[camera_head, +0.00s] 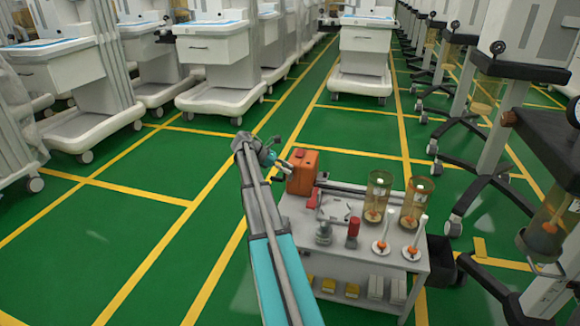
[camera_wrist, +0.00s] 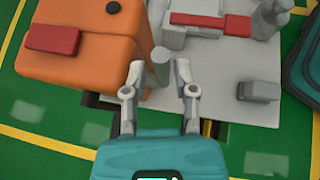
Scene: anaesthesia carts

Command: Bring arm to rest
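My gripper (camera_head: 284,166) is at the end of my stretched-out arm, by the left side of the small grey cart in the head view. In the wrist view my gripper (camera_wrist: 160,78) has its two fingers spread apart, with nothing seen held between them. A grey upright post (camera_wrist: 161,62) shows between or beyond the fingertips; its distance cannot be told. An orange box (camera_head: 302,172) stands on the cart's back left corner, close to the gripper. It also fills the left of the wrist view (camera_wrist: 80,50), with a red block on it.
The grey cart (camera_head: 345,255) carries two amber canisters (camera_head: 379,197), a red-topped bottle (camera_head: 353,232) and white-stemmed items (camera_head: 382,237). White anaesthesia machines (camera_head: 210,60) line the left, others the right. The green floor (camera_head: 150,230) left of my arm is clear.

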